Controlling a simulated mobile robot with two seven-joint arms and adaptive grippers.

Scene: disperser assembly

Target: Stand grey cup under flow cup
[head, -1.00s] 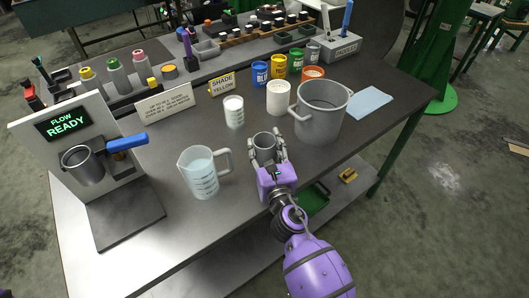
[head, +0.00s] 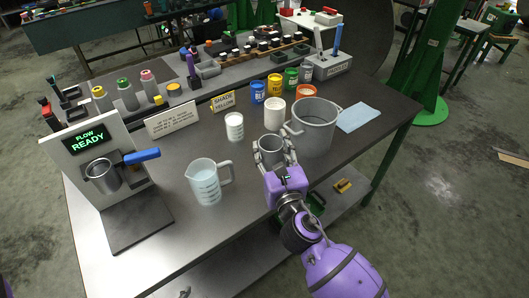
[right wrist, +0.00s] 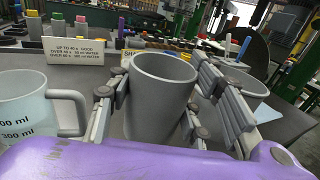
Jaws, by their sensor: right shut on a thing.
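The grey cup (head: 271,150) stands upright between the fingers of my right gripper (head: 272,158), which is shut on it. In the right wrist view the grey cup (right wrist: 160,95) has a finger on each side. Whether its base touches the table is hidden. The metal flow cup (head: 104,177) is held in the flow stand (head: 92,148) at the left of the table, under a display reading "FLOW READY". A blue lever (head: 142,155) sticks out beside it. The stand's dark base plate (head: 137,225) below is empty. My left gripper is not in view.
A measuring jug (head: 204,185) stands between the grey cup and the flow stand. A large grey pot (head: 314,130) is close to the right of the grey cup. A white cup (head: 275,112), a small beaker (head: 234,127) and signs stand behind. The front left tabletop is clear.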

